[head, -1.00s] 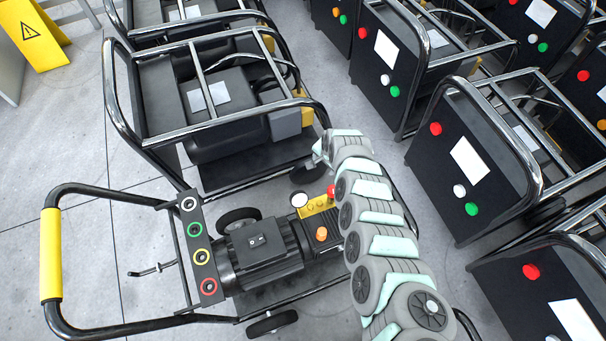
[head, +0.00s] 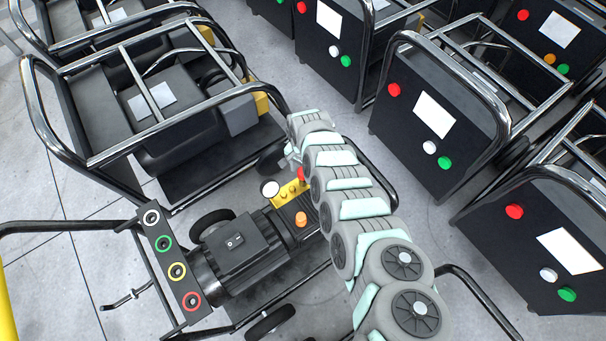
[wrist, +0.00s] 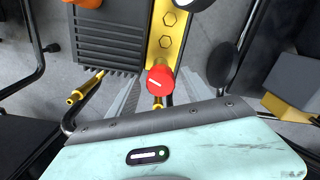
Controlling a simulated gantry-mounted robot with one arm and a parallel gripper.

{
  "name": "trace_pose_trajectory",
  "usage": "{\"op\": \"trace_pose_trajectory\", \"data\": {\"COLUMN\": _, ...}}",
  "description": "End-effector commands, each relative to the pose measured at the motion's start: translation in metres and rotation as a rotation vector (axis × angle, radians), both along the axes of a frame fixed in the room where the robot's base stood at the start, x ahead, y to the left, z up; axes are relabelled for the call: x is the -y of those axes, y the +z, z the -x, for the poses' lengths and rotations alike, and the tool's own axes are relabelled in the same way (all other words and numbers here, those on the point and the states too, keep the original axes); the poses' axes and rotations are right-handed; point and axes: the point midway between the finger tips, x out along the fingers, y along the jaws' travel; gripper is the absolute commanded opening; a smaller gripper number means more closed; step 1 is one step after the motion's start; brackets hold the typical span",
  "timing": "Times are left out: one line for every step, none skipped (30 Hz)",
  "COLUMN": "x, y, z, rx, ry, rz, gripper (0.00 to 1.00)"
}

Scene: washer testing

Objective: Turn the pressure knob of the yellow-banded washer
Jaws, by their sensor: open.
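The yellow-banded washer has a black motor (head: 238,243), and part of its handle's yellow band (head: 6,315) shows at the left edge of the head view. Its red knob (head: 301,174) stands at the far end of the yellow pump block (head: 290,193). In the wrist view the red knob (wrist: 161,80) has a white line on top and sits just ahead of my pale green wrist housing (wrist: 185,150). My gripper (head: 291,156) is open, close to the knob in the head view. Its fingertips are mostly hidden by my arm; contact cannot be told.
A white-faced gauge (head: 270,188) and an orange cap (head: 301,219) are near the knob. A frame-caged washer (head: 160,105) stands behind. Black-panelled machines (head: 432,115) line the right. Bare floor (head: 60,270) shows at left.

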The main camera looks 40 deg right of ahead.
Motion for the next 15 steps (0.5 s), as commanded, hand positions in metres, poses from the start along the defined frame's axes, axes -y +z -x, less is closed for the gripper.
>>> {"op": "trace_pose_trajectory", "data": {"x": 0.0001, "y": -0.0047, "z": -0.0001, "rx": 0.000, "ry": 0.000, "rz": 0.000, "gripper": 0.59}}
{"op": "trace_pose_trajectory", "data": {"x": 0.0001, "y": -0.0054, "z": -0.0001, "rx": 0.000, "ry": 0.000, "rz": 0.000, "gripper": 0.59}}
{"op": "trace_pose_trajectory", "data": {"x": 0.0001, "y": -0.0059, "z": -0.0002, "rx": 0.000, "ry": 0.000, "rz": 0.001, "gripper": 0.59}}
{"op": "trace_pose_trajectory", "data": {"x": 0.0001, "y": -0.0060, "z": -0.0002, "rx": 0.001, "ry": 0.000, "rz": 0.001, "gripper": 0.59}}
{"op": "trace_pose_trajectory", "data": {"x": 0.0000, "y": -0.0060, "z": -0.0003, "rx": 0.001, "ry": 0.000, "rz": 0.001, "gripper": 0.59}}
{"op": "trace_pose_trajectory", "data": {"x": 0.0000, "y": -0.0058, "z": -0.0003, "rx": 0.001, "ry": 0.000, "rz": 0.001, "gripper": 0.59}}
{"op": "trace_pose_trajectory", "data": {"x": 0.0000, "y": -0.0056, "z": -0.0003, "rx": 0.001, "ry": 0.000, "rz": 0.001, "gripper": 0.59}}
{"op": "trace_pose_trajectory", "data": {"x": 0.0001, "y": -0.0053, "z": -0.0004, "rx": 0.001, "ry": 0.000, "rz": 0.001, "gripper": 0.59}}
{"op": "trace_pose_trajectory", "data": {"x": 0.0001, "y": -0.0052, "z": -0.0004, "rx": 0.001, "ry": 0.000, "rz": 0.001, "gripper": 0.59}}
{"op": "trace_pose_trajectory", "data": {"x": 0.0001, "y": -0.0052, "z": -0.0005, "rx": 0.001, "ry": 0.000, "rz": 0.001, "gripper": 0.59}}
{"op": "trace_pose_trajectory", "data": {"x": 0.0000, "y": -0.0052, "z": -0.0004, "rx": 0.001, "ry": 0.000, "rz": 0.001, "gripper": 0.59}}
{"op": "trace_pose_trajectory", "data": {"x": 0.0000, "y": -0.0052, "z": -0.0005, "rx": 0.001, "ry": 0.000, "rz": 0.001, "gripper": 0.56}}
{"op": "trace_pose_trajectory", "data": {"x": -0.0001, "y": -0.0053, "z": -0.0004, "rx": 0.001, "ry": 0.000, "rz": 0.000, "gripper": 0.54}}
{"op": "trace_pose_trajectory", "data": {"x": 0.0000, "y": -0.0052, "z": -0.0005, "rx": 0.001, "ry": 0.000, "rz": 0.001, "gripper": 0.51}}
{"op": "trace_pose_trajectory", "data": {"x": 0.0000, "y": -0.0052, "z": -0.0004, "rx": 0.001, "ry": 0.000, "rz": 0.001, "gripper": 0.48}}
